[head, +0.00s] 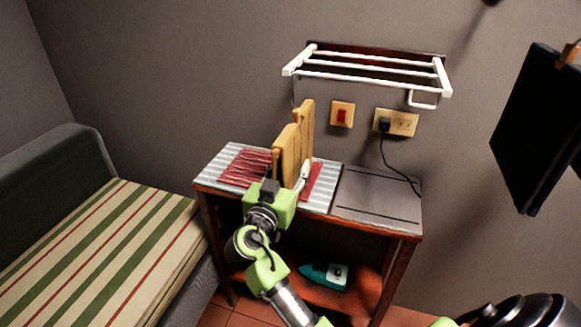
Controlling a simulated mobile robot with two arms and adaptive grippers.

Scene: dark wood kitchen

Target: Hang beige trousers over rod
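The beige trousers (287,152) are tan, folded and stiff-looking, standing upright above the small table. My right gripper (288,182) is at their lower end. A pale finger lies against their right side and the trousers sit between the fingers, so it looks shut on them; the far finger is hidden. A white wall rack with several rods (365,78) is above and to the right of the trousers, with a clear gap between. My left gripper is not in view.
The small table (375,195) has a striped grey top with red cloth (246,168). A teal iron (322,276) is on its lower shelf. Dark trousers (535,125) hang at right. A plug with cable (384,125) is below the rack. A striped bed (90,245) is at left.

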